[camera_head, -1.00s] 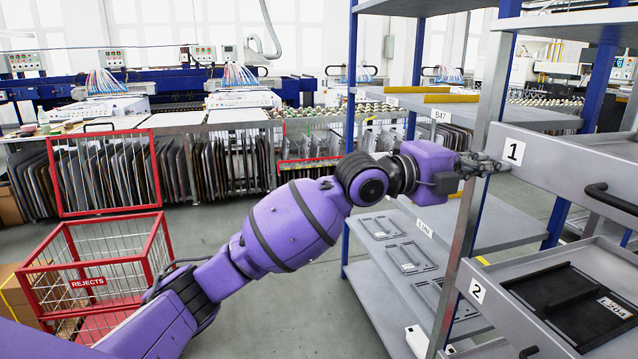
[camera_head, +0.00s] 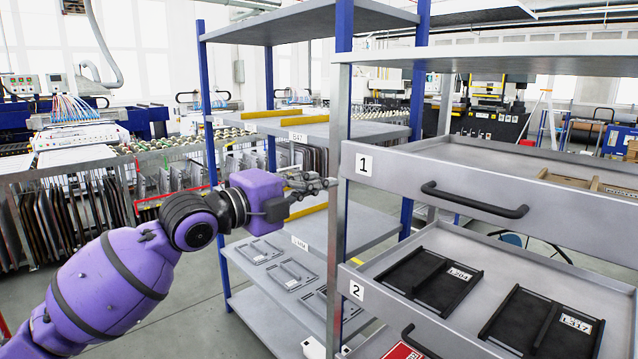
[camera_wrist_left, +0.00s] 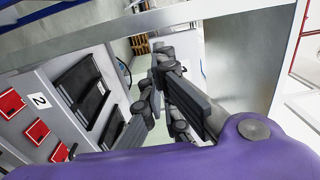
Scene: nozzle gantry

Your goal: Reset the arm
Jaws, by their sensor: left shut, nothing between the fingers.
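My purple left arm comes in from the left in the head view. Its left gripper (camera_head: 318,186) is shut and empty, at the grey upright post at the front corner of the drawer rack; I cannot tell whether it touches the post. In the left wrist view the dark fingers of the left gripper (camera_wrist_left: 150,95) show close together with nothing between them. My right gripper is not in view.
Drawer 1 (camera_head: 470,195) with a black handle and open drawer 2 (camera_head: 385,275) holding black frames are at the right. A blue-post shelf (camera_head: 262,258) with grey plates stands behind the gripper. Floor (camera_head: 195,300) is clear at lower left.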

